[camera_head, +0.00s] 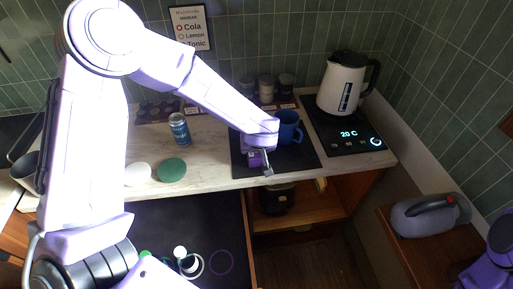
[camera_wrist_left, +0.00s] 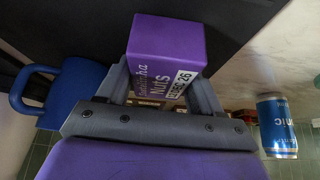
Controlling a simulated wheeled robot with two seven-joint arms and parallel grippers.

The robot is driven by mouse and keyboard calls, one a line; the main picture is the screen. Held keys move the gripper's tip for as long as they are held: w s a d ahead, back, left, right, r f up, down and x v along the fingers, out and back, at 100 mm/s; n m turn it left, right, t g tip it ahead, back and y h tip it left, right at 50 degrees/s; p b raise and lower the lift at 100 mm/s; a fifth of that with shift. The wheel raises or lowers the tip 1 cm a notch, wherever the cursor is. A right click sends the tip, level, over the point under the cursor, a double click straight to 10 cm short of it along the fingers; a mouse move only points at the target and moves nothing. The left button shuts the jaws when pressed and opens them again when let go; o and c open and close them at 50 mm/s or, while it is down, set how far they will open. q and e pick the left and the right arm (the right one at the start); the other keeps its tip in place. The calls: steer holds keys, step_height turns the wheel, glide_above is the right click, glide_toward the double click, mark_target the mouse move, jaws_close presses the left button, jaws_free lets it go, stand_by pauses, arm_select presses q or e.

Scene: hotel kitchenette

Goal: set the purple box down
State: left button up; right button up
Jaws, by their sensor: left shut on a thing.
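The purple box (camera_head: 254,159) is in my left gripper (camera_head: 262,161), over the dark mat (camera_head: 305,158) on the counter. In the left wrist view the purple box (camera_wrist_left: 166,42) sits between the two grey fingers, with its printed "Nuts" label showing. I cannot tell whether its underside touches the mat. My left gripper is shut on it. My right gripper is out of the head view; only a piece of my right arm shows at the lower right.
A blue mug (camera_head: 288,128) stands close behind the gripper. It also shows in the left wrist view (camera_wrist_left: 70,92). A blue can (camera_head: 180,129), a green disc (camera_head: 172,170), several jars (camera_head: 266,88) and a kettle (camera_head: 343,84) are on the counter. An open drawer (camera_head: 205,215) lies below.

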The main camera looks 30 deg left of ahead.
arm_select(q)
steer(key=o, duration=1.1)
steer(key=shift+f, duration=0.1)
steer(key=shift+o, duration=0.2)
steer(key=shift+r, duration=0.3)
steer(key=v, duration=1.2)
steer(key=shift+p, duration=0.4)
steer(key=shift+f, duration=0.15)
